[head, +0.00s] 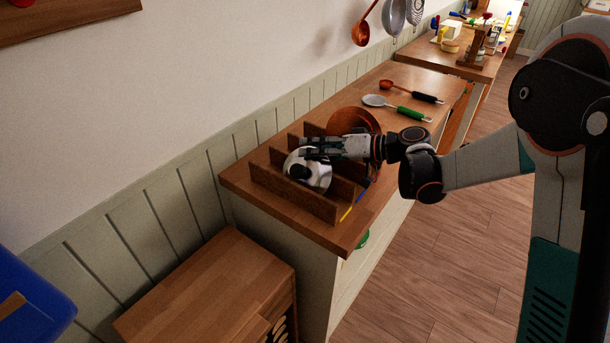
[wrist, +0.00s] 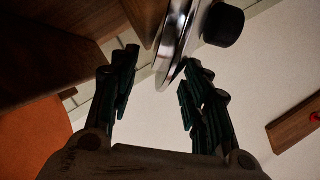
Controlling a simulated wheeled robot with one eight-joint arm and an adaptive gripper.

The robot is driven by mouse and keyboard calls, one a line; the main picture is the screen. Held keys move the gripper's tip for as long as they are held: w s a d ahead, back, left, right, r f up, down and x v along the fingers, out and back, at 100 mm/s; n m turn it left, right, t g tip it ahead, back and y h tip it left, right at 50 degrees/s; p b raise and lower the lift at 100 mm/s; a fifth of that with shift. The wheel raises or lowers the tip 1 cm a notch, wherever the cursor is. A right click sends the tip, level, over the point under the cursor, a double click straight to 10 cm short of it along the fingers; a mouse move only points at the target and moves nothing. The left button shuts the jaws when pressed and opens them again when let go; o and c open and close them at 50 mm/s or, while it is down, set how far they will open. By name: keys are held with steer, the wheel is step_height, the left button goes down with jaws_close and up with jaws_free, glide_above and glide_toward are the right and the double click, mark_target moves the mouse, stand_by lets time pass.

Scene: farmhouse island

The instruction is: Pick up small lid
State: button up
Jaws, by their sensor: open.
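The small lid (head: 321,177) is a shiny, pale metal disc with a black knob. It stands on edge between the dividers of a wooden rack (head: 290,196) on the counter. In the wrist view the lid (wrist: 174,42) shows nearly edge-on, with its black knob to the right. My gripper (head: 305,147) is at the lid's upper edge in the head view and hides part of it. In the wrist view my gripper (wrist: 160,72) is open, with the lid's near rim close to the gap between its fingers. I cannot tell whether a finger touches the lid.
A copper-coloured round piece (head: 350,121) stands behind my gripper. A grey-headed utensil (head: 375,100) and a copper ladle (head: 388,86) lie further back on the counter. A wall with hanging utensils is to the left. A lower wooden cabinet (head: 205,290) stands in front.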

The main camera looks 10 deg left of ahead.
jaws_close()
steer(key=shift+r, duration=0.1)
steer(key=r+p+v, duration=0.1)
steer(key=p+v, duration=0.1)
steer(key=v, duration=0.5)
steer(key=a+r+p+v, duration=0.1)
steer(key=r+p+v, duration=0.1)
steer(key=v, duration=0.6)
steer(key=shift+d+r+p, duration=0.3)
steer(key=shift+r+p, duration=0.05)
steer(key=shift+p, duration=0.1)
